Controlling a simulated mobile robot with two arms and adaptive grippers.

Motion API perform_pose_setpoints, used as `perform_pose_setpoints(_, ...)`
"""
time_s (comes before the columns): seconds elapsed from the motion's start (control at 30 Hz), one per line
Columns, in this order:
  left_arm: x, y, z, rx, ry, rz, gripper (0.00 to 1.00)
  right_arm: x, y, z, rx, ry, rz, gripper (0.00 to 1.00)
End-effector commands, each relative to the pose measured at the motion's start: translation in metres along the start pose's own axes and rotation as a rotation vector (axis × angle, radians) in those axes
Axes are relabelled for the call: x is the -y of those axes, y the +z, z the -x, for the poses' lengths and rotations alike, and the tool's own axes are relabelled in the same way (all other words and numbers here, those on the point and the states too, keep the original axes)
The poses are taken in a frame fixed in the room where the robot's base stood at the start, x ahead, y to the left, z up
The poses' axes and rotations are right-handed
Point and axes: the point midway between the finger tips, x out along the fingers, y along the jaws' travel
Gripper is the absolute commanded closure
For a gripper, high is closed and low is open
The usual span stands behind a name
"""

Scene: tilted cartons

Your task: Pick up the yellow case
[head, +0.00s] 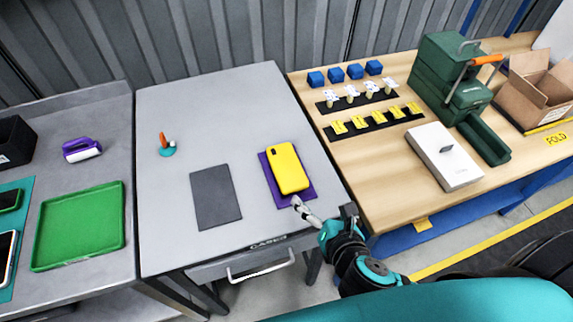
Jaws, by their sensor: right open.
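The yellow case (287,168) lies on a purple mat (304,193) near the right edge of the grey table. It looks like a phone case, with a camera cutout at its upper end. My right gripper (298,203) is open and empty at the lower end of the mat, just below the case and apart from it. My left gripper is out of view.
A dark grey mat (215,197) lies left of the case. An orange and teal tool (167,146) stands farther back. A green tray (80,228) is on the left table. The wooden table (390,150) at right holds a white box (443,156) and a green machine (452,80).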

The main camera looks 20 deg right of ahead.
Motion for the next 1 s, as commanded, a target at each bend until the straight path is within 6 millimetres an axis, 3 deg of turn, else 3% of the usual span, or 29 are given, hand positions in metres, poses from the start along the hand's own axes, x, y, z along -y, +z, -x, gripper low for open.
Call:
perform_pose_setpoints(0.1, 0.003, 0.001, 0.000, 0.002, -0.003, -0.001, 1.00, -0.014, 0.001, 0.004, 0.057, 0.086, 0.325, 0.02)
perform_pose_setpoints(0.23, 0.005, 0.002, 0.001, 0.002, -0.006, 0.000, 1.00, -0.021, 0.000, 0.006, 0.092, 0.123, 0.489, 0.02)
perform_pose_setpoints(0.37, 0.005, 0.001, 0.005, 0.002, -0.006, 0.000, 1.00, -0.025, 0.003, -0.007, 0.101, 0.128, 0.518, 0.02)
perform_pose_setpoints(0.8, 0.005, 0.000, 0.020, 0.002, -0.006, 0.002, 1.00, -0.038, 0.008, -0.096, 0.098, 0.125, 0.510, 0.02)
perform_pose_setpoints(1.0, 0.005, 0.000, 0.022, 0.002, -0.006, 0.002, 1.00, -0.040, 0.008, -0.112, 0.095, 0.126, 0.508, 0.02)
